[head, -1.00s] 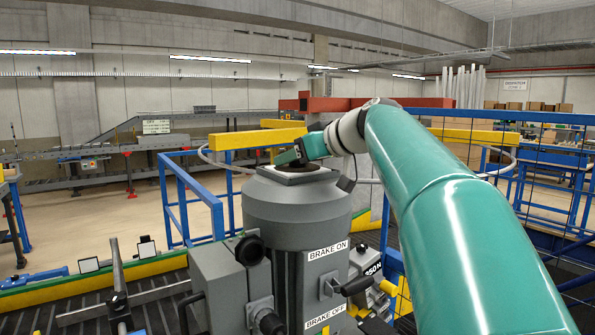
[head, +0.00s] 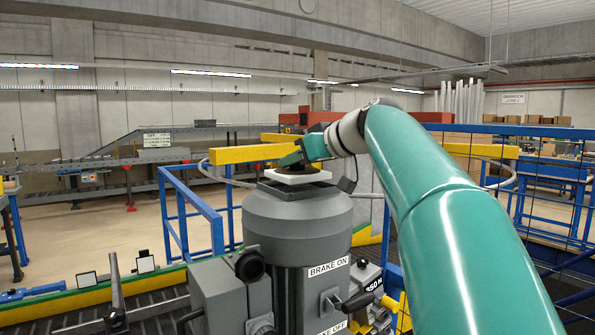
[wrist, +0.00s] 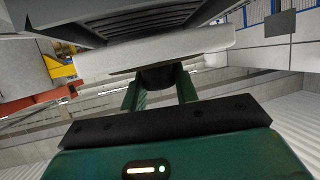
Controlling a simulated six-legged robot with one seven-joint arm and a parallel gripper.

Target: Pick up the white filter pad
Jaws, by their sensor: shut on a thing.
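The white filter pad (head: 297,176) is a flat white slab above the top of a grey cylindrical housing (head: 298,225) in the head view. A dark square (head: 292,190) shows on the housing below it, and the pad appears slightly raised from it. My gripper (head: 294,162) comes from the right over the pad and is shut on the dark knob on the pad's upper face. In the wrist view the pad (wrist: 150,54) spans the upper middle, and my gripper (wrist: 160,80) has its two green fingers on either side of the knob (wrist: 160,76). The fingertips are partly hidden.
A grey finned surface (wrist: 130,22) lies close beyond the pad in the wrist view. Blue railings (head: 190,215) and a yellow beam (head: 250,153) stand behind. Open floor lies back left.

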